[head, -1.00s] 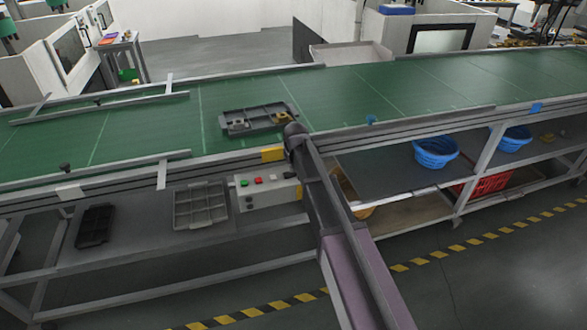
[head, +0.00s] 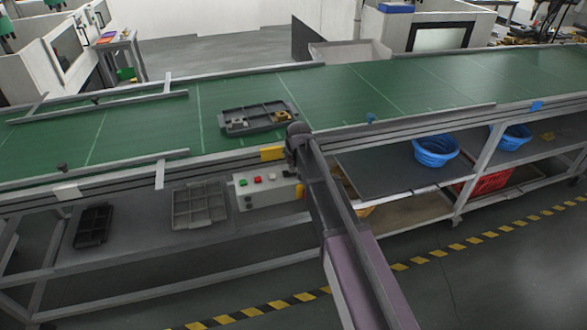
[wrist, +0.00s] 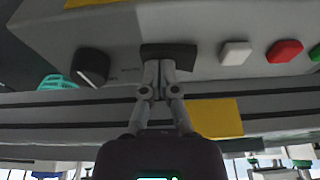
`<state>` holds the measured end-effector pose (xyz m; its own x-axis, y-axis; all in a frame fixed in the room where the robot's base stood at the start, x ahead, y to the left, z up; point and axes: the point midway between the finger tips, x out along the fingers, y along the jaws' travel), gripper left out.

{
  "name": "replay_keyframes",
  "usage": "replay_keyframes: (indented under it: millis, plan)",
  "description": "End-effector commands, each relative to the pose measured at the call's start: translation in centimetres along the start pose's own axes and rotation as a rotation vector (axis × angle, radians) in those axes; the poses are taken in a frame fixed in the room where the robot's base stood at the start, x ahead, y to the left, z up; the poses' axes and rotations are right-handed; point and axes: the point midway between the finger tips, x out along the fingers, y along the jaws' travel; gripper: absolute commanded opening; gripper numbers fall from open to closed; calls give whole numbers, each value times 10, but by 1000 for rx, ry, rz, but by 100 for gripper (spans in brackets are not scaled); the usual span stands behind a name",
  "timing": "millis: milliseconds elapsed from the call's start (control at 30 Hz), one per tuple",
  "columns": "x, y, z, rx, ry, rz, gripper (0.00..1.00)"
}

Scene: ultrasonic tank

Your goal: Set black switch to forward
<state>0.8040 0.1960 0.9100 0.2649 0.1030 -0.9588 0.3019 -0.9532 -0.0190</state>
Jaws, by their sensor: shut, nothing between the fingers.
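The black switch (wrist: 91,67) is a round knob with a pale mark on the grey control box (wrist: 200,22). In the wrist view it is left of my gripper (wrist: 168,52). My gripper is shut and empty, its dark fingertips close to the box face between the switch and the white button (wrist: 236,53). I cannot tell whether they touch the face. The red button (wrist: 285,51) and green button (wrist: 315,53) are further right. In the head view the control box (head: 262,193) hangs below the conveyor edge; my arm covers its right part, and the switch is not clear there.
The green conveyor (head: 380,92) runs above the box, with a dark parts tray (head: 258,117) on it. The conveyor's metal rail (wrist: 60,112) passes close to my fingers in the wrist view. Grey tray (head: 200,206) and blue baskets (head: 435,151) are on the shelves below.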

Motion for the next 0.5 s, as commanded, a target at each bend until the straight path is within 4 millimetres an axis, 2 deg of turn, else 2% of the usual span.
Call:
replay_keyframes:
  millis: [233,500]
  plan:
    - [-3,-10,-1,-3,0,0,0]
    - [-3,-13,-1,-3,0,-1,0]
